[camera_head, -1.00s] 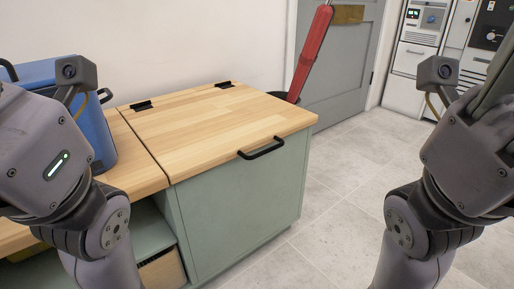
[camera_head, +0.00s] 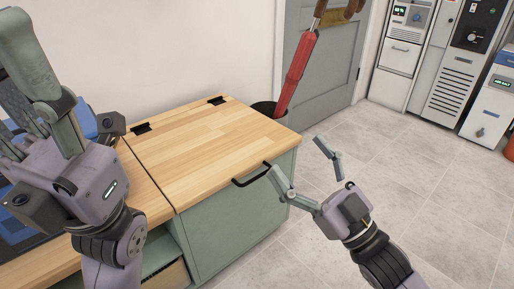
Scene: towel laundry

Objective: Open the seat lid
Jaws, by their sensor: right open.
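The seat lid (camera_head: 205,150) is a light wooden panel lying flat and closed on a pale green cabinet (camera_head: 235,215). Two black hinges sit along its back edge. A black bar handle (camera_head: 250,176) is at its front edge. My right gripper (camera_head: 297,153) is open and empty, just right of the handle. Its left fingertip appears close to the handle's right end; I cannot tell whether they touch. My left gripper (camera_head: 30,95) is at the left, partly cut off by the picture edge, and its opening is unclear.
A blue container (camera_head: 14,215) is behind my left arm, on the wooden top left of the lid. Tiled floor (camera_head: 410,160) is clear at right, before white appliances (camera_head: 452,55).

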